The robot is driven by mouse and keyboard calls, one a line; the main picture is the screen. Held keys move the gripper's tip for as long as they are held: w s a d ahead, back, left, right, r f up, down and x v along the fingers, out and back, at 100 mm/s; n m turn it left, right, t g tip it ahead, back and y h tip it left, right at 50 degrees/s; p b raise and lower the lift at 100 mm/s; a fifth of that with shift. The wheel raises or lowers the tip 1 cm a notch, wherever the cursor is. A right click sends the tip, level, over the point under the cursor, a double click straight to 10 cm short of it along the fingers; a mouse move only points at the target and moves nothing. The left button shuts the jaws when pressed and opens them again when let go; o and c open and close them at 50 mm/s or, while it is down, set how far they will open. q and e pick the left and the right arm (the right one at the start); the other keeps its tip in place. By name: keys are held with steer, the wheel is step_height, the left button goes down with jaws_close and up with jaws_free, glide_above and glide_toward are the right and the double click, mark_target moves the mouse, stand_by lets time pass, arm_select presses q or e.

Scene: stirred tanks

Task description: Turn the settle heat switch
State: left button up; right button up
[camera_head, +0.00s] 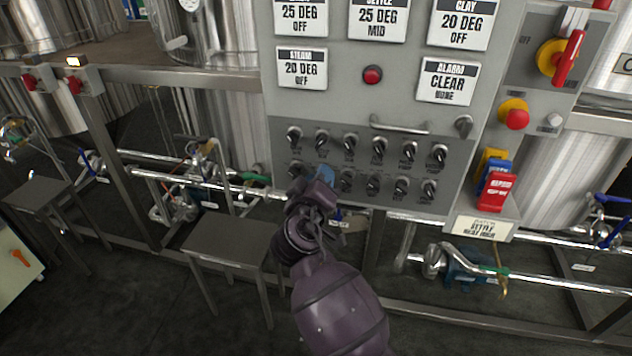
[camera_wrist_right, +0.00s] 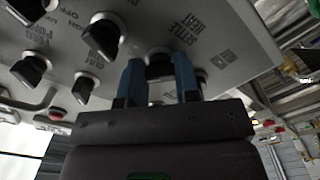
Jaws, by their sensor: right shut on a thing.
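My right gripper (camera_head: 325,174) is at the lower row of black knobs on the grey control panel (camera_head: 390,150), near that row's left end. In the right wrist view, its two blue fingers (camera_wrist_right: 160,80) are shut on the settle heat switch (camera_wrist_right: 159,68), one finger on each side. The switch is a black knob, and the lettering beside it reads as settle heat. The fingers cover part of the knob, so its exact angle is hard to tell. In the head view the gripper hides this switch. My left gripper is not in view.
Other black knobs stand close by, such as one beside the fingers (camera_wrist_right: 102,36). Signs and a red alarm lamp (camera_head: 373,75) sit above. A red-handled rotary switch (camera_head: 569,54) and red tags (camera_head: 497,191) are at the right. A small table (camera_head: 228,240) stands lower left.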

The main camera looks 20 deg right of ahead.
steer(key=m+b, duration=0.1)
steer(key=m, duration=0.2)
steer(key=shift+f+b, duration=0.2)
steer(key=shift+b, duration=0.15)
steer(key=shift+r+m, duration=0.2)
steer(key=shift+m, duration=0.1)
steer(key=o, duration=0.9)
steer(key=shift+a, duration=0.1)
steer(key=shift+s, duration=0.1)
